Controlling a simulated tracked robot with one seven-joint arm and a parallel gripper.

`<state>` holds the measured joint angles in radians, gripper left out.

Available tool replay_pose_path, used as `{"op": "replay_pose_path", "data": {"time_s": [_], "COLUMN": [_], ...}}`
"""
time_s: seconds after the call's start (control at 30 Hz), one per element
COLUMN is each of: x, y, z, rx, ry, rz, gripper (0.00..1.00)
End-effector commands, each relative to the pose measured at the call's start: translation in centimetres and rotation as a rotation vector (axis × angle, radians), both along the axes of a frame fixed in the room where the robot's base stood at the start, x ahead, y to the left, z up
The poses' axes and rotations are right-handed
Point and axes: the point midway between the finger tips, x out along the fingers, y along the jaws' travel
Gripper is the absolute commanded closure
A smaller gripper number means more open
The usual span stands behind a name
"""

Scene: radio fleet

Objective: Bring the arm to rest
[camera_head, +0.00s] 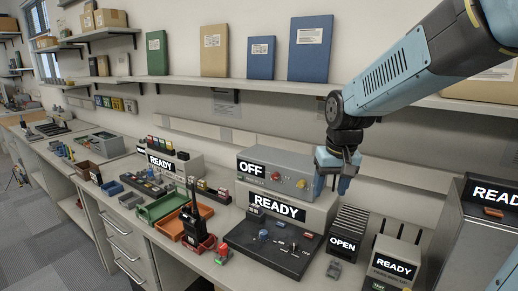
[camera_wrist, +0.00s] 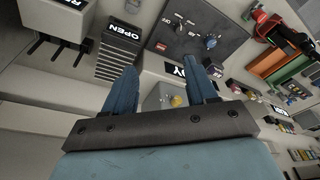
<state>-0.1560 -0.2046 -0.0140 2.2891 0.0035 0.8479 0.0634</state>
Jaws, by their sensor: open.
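My arm (camera_head: 400,75) reaches in from the upper right in the head view, bent down at a dark wrist joint. My gripper (camera_head: 333,184) hangs in front of the wall, just right of the grey box labelled OFF (camera_head: 275,172) and above the bench. In the wrist view its two blue fingers (camera_wrist: 160,68) stand apart with nothing held between them. Behind them are the dark control panel (camera_wrist: 205,35) and part of a READY label. I cannot tell the exact gap between gripper and box.
The bench holds a black radio (camera_head: 193,220) near an orange tray (camera_head: 176,224), a green tray (camera_head: 160,207), a slotted rack labelled OPEN (camera_head: 345,235) and a READY unit (camera_head: 392,262). A shelf (camera_head: 240,84) with upright binders runs along the wall behind my arm.

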Motion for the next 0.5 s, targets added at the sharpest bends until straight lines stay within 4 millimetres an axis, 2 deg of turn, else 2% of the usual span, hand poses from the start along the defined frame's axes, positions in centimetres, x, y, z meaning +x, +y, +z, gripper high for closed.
{"op": "replay_pose_path", "data": {"time_s": [0.03,0.2,0.5], "x": [-1.1,-4.6,-10.8], "y": [-0.6,-2.2,-4.4], "z": [0.9,3.1,5.5], "rx": [0.002,0.006,0.002], "ry": [-0.024,-0.087,-0.201], "rz": [-0.008,-0.024,-0.057], "gripper": [0.43,0.43,0.43]}}
